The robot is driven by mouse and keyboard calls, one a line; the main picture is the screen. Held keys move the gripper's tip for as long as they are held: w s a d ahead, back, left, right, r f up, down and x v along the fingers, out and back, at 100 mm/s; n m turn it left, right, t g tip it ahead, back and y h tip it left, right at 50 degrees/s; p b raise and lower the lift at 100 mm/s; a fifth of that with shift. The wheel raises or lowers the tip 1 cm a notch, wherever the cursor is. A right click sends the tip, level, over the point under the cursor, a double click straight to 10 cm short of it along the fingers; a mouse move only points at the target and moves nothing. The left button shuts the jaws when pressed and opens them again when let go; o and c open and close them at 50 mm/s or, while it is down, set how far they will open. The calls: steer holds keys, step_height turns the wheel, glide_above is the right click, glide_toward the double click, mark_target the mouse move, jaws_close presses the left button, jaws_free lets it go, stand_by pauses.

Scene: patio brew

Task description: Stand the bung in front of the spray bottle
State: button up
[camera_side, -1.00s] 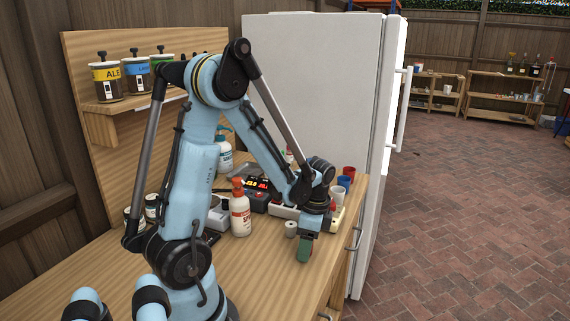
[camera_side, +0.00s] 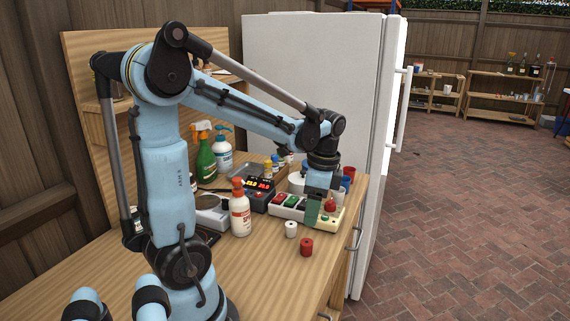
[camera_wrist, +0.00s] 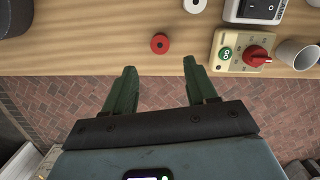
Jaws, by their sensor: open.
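A red bung (camera_side: 306,247) with a hole in its top stands on the bench near the front edge. It also shows in the wrist view (camera_wrist: 160,43), just beyond my fingertips. A similar white bung (camera_side: 291,229) stands behind it, partly cut off in the wrist view (camera_wrist: 195,4). The green spray bottle (camera_side: 206,160) with an orange and white trigger stands toward the back board. My gripper (camera_side: 312,213) is open and empty, raised above the bench near the red bung; its green fingers (camera_wrist: 160,66) are spread apart and touch neither bung.
A white bottle with a red cap (camera_side: 240,212) stands left of the bungs. A box with a red knob (camera_wrist: 256,52), a switch strip (camera_side: 287,205) and cups crowd the right end. The front bench is mostly clear.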

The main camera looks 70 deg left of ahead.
steer(key=d+r+n+t, duration=0.3)
steer(key=d+n+t, duration=0.3)
steer(key=d, duration=0.8)
steer(key=shift+n+t+h, duration=0.4)
steer(key=shift+t, duration=0.8)
